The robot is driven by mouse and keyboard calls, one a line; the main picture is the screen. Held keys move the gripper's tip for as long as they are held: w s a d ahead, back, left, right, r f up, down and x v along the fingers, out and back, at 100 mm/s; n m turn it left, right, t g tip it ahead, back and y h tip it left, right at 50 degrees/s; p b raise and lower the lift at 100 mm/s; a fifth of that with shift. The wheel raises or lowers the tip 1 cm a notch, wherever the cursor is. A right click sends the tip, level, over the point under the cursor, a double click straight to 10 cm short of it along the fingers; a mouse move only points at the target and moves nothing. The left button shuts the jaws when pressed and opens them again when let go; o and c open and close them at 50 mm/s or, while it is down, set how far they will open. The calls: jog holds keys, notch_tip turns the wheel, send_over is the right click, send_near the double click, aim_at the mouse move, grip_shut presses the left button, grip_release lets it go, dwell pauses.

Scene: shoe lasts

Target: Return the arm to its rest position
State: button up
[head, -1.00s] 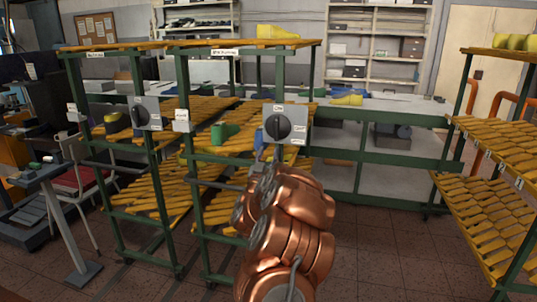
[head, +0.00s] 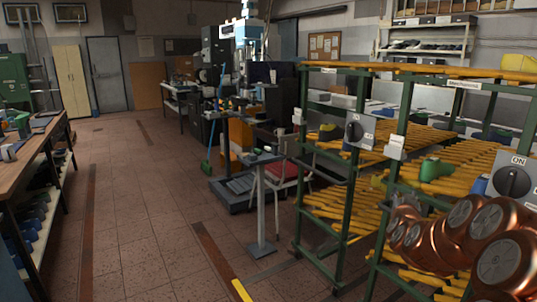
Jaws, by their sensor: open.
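My copper-coloured arm (head: 470,240) is at the lower right in the head view, in front of the green-framed rack. Its links are bunched together and run off the right edge. My gripper cannot be made out; the arm links or the picture edge hide it. The rack (head: 345,180) has yellow slatted shelves. A green shoe last (head: 434,169) lies on its upper slats, with a blue last (head: 479,186) to its right, close above my arm.
A switch box (head: 513,181) marked ON and another switch box (head: 359,131) sit on the rack posts. A small stand (head: 260,200) stands left of the rack. A wooden workbench (head: 30,150) is at far left. The tiled floor (head: 140,210) between is open.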

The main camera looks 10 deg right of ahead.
jog(key=a+f+n+g+y, duration=0.2)
jog(key=a+n+y, duration=0.35)
jog(key=a, duration=1.25)
jog(key=s+a+f+g+y+p, duration=0.25)
jog(key=s+a+g+y, duration=0.2)
jog(key=s+a, duration=0.7)
jog(key=s+a+g, duration=0.2)
jog(key=s+g, duration=0.1)
jog(key=s, duration=0.8)
jog(key=s+a+f+n+g, duration=0.1)
jog(key=s+a+g, duration=0.2)
jog(key=s, duration=0.8)
jog(key=s+a+f+g, duration=0.1)
jog(key=s+a+g, duration=0.2)
jog(key=s, duration=0.8)
jog(key=shift+f+n+g, duration=0.2)
jog(key=shift+n+g, duration=0.15)
jog(key=shift+g, duration=0.1)
